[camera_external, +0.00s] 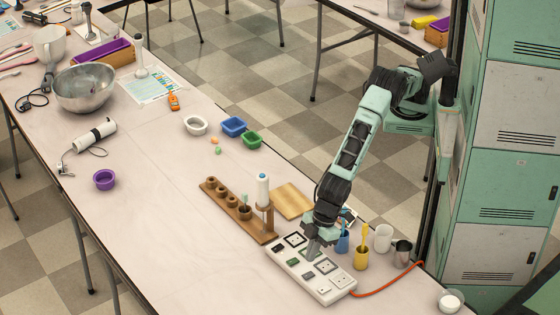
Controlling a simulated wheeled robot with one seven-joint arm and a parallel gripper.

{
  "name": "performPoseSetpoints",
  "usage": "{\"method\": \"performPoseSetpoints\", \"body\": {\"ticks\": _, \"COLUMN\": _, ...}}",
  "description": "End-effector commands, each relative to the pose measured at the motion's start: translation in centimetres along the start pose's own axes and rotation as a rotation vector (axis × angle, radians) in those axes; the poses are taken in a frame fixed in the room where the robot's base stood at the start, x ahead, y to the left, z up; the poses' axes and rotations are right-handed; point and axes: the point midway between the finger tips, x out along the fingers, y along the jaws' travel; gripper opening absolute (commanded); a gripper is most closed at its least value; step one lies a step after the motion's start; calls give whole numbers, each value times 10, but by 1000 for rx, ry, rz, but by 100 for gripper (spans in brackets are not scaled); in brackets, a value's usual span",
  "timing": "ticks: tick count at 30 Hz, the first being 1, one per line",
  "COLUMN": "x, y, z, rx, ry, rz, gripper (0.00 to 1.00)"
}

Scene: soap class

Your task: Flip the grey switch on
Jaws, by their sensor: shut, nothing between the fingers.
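A white power strip (287,269) lies on the table with sockets along its far side and a row of small rocker switches along its near side. A grey switch (308,275) seems to sit in that row between a darker switch (293,262) and a pale one (323,290). Its on or off position is too small to tell. My gripper (311,255) points down over the middle of the strip, shut and empty, beside the grey switch on its far side. I cannot tell whether the fingertips touch the strip. They partly hide a greenish socket.
A wooden rack (222,205) with a white-and-blue bottle stands left of the strip. A wooden board (292,201), a blue cup (342,241), a yellow cup (361,259), a white mug (383,238) and a metal mug (402,254) stand behind it. An orange cord (392,285) runs right. The table in front is clear.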

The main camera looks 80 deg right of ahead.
Motion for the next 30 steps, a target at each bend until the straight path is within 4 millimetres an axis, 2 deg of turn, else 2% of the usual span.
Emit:
{"method": "performPoseSetpoints", "body": {"ticks": 3, "x": 24, "y": 1, "z": 0, "rx": 0, "ry": -2, "rz": 1, "gripper": 0}}
{"method": "performPoseSetpoints", "body": {"ticks": 10, "x": 52, "y": 0, "z": 7, "rx": 1, "ry": -1, "rz": 0, "gripper": 0}}
{"method": "performPoseSetpoints", "body": {"ticks": 15, "x": 59, "y": 0, "z": 8, "rx": 1, "ry": 1, "rz": 0, "gripper": 0}}
{"method": "performPoseSetpoints", "body": {"ticks": 25, "x": 60, "y": 0, "z": 8, "rx": 1, "ry": 1, "rz": 0, "gripper": 0}}
{"method": "performPoseSetpoints", "body": {"ticks": 29, "x": 69, "y": 0, "z": 9, "rx": 2, "ry": 0, "rz": 0, "gripper": 0}}
{"method": "performPoseSetpoints", "body": {"ticks": 30, "x": 64, "y": 0, "z": 8, "rx": 1, "ry": 0, "rz": 0, "gripper": 0}}
